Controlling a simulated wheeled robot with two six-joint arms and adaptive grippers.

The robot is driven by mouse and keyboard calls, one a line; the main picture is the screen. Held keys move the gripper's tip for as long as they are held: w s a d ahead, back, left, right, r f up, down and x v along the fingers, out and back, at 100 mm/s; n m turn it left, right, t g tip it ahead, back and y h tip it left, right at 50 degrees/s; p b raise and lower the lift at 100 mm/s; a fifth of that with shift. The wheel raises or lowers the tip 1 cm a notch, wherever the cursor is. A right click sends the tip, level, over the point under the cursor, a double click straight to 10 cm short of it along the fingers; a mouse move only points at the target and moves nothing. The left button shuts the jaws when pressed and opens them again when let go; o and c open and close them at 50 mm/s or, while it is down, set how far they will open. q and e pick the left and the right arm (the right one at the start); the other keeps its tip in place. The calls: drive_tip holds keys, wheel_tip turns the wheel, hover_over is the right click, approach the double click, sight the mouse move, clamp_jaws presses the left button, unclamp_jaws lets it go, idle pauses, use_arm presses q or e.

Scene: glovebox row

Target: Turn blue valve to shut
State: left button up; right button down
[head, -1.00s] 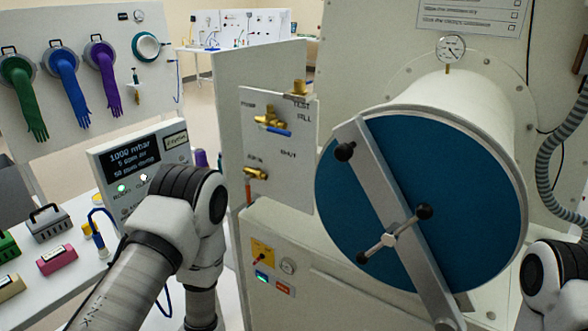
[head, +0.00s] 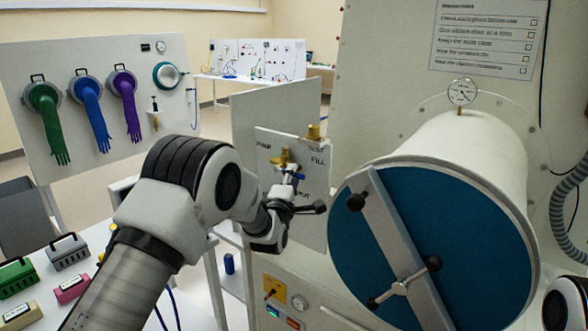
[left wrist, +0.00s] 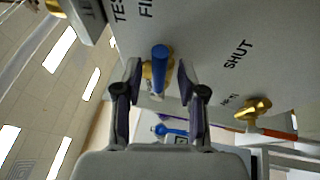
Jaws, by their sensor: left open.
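The blue valve is a brass body with a blue lever handle (head: 293,174) on the white panel (head: 318,230) beside the big round door. The panel carries the words PUMP, TEST, FILL and SHUT, partly covered by my arm. My left gripper (head: 303,192) is open at the panel, close to the handle. In the left wrist view, the blue handle (left wrist: 160,58) stands between the two open fingers, with gaps at both sides. SHUT is printed to the right of it there. My right gripper is out of view; only part of my right arm shows at the lower right.
A second brass valve (left wrist: 255,107) sits close by on the same panel. The blue round door (head: 375,235) with its crossbar and black knobs stands just right of the panel. A brass fitting (head: 313,131) sticks up from the panel's top.

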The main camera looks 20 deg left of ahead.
use_arm(q)
drive_tip(key=shift+w+r, duration=0.25)
drive_tip(key=shift+w, duration=0.5)
clamp_jaws()
drive_tip(key=shift+f, duration=0.1)
drive_tip(key=shift+f+b, duration=0.2)
drive_tip(key=shift+b, duration=0.1)
drive_tip(key=w+a+f+m+h+b, duration=0.1)
drive_tip(key=a+f+m+h+b, duration=0.1)
drive_tip(key=m+h+b, duration=0.4)
drive_tip(key=w+a+f+m+h+b, duration=0.1)
drive_tip(key=a+f+m+h+b, duration=0.2)
drive_tip(key=m+b, duration=1)
drive_tip(key=shift+a+f+m+g+h, duration=0.35)
drive_tip(key=shift+m+h, duration=1.45)
drive_tip(key=shift+m, duration=1.5)
drive_tip(key=shift+d, duration=0.1)
